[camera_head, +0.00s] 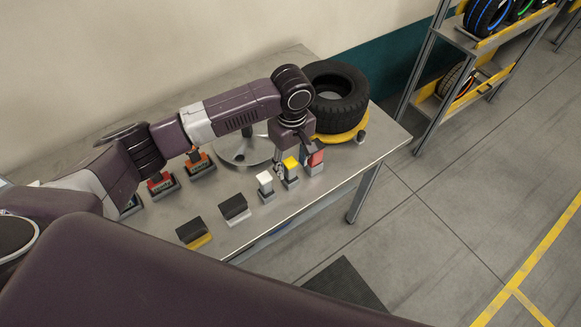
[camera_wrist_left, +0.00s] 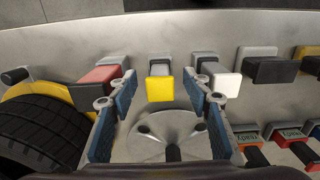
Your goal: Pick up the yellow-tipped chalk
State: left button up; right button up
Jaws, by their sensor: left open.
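The yellow-tipped chalk (camera_head: 290,164) stands in a small grey holder on the metal table, between a red-tipped chalk (camera_head: 316,158) and a white-tipped chalk (camera_head: 265,178). My left gripper (camera_head: 283,168) is open and points down close by the yellow tip. In the left wrist view, the yellow tip (camera_wrist_left: 160,89) shows in the gap between the two open fingers (camera_wrist_left: 160,100), just beyond their tips. The red tip (camera_wrist_left: 97,74) is by the left finger and the white tip (camera_wrist_left: 227,82) by the right finger. No contact with the yellow chalk is visible. My right gripper is not in view.
A black tyre (camera_head: 338,97) lies on a yellow disc (camera_head: 345,135) at the table's far right. A round metal stand (camera_head: 243,150) is behind the chalks. Dark blocks (camera_head: 234,207), orange-topped items (camera_head: 199,163) and a red-topped item (camera_head: 162,184) are to the left. Tyre shelves (camera_head: 440,103) stand right.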

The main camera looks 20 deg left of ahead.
pick_arm(q)
jog(key=f, duration=0.3)
jog(key=shift+w+a+f+p, duration=0.2)
jog(key=shift+a+f+p, duration=0.1)
jog(key=shift+f+p, duration=0.05)
jog(key=shift+f, duration=0.2)
grip_shut()
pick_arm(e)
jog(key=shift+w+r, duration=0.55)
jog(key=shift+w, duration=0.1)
